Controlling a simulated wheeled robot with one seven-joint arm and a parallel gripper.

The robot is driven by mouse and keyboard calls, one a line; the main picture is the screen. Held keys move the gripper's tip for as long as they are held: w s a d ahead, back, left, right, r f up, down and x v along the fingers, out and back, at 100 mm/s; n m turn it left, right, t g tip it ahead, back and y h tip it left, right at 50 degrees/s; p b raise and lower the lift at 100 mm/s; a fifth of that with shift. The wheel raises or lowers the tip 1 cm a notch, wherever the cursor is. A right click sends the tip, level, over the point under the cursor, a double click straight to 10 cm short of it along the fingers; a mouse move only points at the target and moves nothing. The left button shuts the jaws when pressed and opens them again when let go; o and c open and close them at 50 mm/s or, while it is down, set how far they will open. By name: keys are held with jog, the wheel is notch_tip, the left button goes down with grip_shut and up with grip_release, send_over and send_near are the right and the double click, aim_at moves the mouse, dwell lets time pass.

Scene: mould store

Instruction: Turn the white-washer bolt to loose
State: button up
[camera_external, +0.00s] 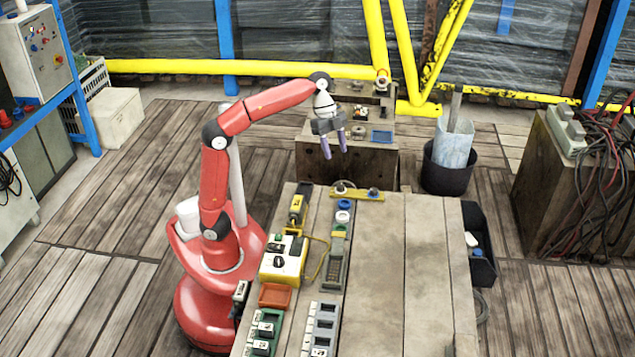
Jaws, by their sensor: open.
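A yellow bar (357,194) lies along the far edge of the wooden table, with a small dark bolt-like piece near each end. The left piece (340,187) seems to have a pale washer and the right piece (374,192) a blue one; they are too small to be sure. My gripper (334,152) is open and empty, pointing down. In the picture it shows just above the yellow bar's left end, apart from it. How far each bolt is turned cannot be told.
On the table (425,270), a blue ring (344,204), a white ring (342,217), a yellow-white box (283,260) and several modules line the left side. The right side is bare. A black bin (477,245) hangs at the right edge. A wooden block (335,165) stands behind.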

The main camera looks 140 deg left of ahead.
jog(key=w+d+p, duration=0.1)
jog(key=w+d, duration=0.1)
jog(key=d, duration=1.1)
jog(key=w+d+r+p, duration=0.1)
jog(key=w+d, duration=0.1)
jog(key=d, duration=1.1)
jog(key=shift+d, duration=0.3)
jog(key=n+g, duration=0.4)
send_over(341, 185)
notch_tip(341, 185, down, 6)
jog(key=shift+d+r, duration=0.1)
jog(key=shift+r, duration=0.1)
jog(key=shift+f, duration=0.3)
notch_tip(341, 185, down, 7)
jog(key=shift+b, duration=0.85)
